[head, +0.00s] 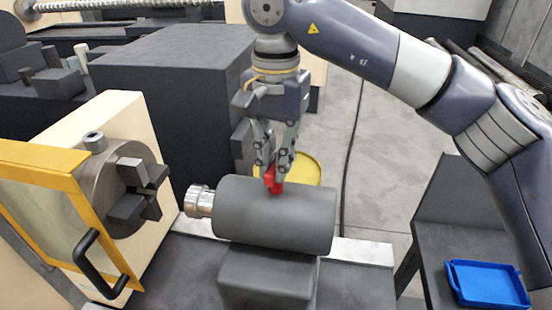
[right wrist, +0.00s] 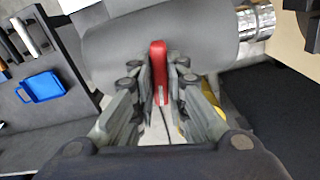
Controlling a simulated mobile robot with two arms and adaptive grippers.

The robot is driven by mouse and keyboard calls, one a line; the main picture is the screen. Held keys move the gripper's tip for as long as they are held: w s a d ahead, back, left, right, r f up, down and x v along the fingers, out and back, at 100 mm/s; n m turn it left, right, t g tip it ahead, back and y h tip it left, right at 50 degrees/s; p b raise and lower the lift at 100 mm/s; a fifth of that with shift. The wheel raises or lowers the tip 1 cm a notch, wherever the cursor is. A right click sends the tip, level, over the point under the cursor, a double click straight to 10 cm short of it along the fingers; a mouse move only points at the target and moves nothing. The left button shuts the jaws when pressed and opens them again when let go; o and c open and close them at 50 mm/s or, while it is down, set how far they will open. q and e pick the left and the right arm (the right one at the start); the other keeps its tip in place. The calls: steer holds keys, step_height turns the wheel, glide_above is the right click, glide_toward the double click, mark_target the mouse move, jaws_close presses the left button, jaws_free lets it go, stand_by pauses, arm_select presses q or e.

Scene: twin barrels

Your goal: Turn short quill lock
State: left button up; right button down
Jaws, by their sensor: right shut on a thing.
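The quill lock is a short red lever (head: 272,180) on the far side of the dark grey tailstock barrel (head: 285,222). My right gripper (head: 273,176) comes down from above and is shut on the red lever. In the right wrist view the lever (right wrist: 158,65) stands between the two fingertips (right wrist: 159,90), against the grey barrel (right wrist: 115,50). The fingers hide part of the lever's sides. A shiny metal quill (head: 199,201) sticks out of the barrel's left end. My left gripper is not in view.
A chuck with dark jaws (head: 128,190) faces the quill at the left, beside a yellow-framed guard (head: 50,170) with a black handle. A blue tray (head: 487,283) lies on a dark bench at the right. A yellow round object (head: 305,170) is behind the barrel.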

steer(key=shift+r+n, duration=0.15)
steer(key=shift+n, duration=1.05)
steer(key=c, duration=1.6)
jaws_free()
steer(key=shift+w, duration=0.1)
step_height(320, 180, up, 12)
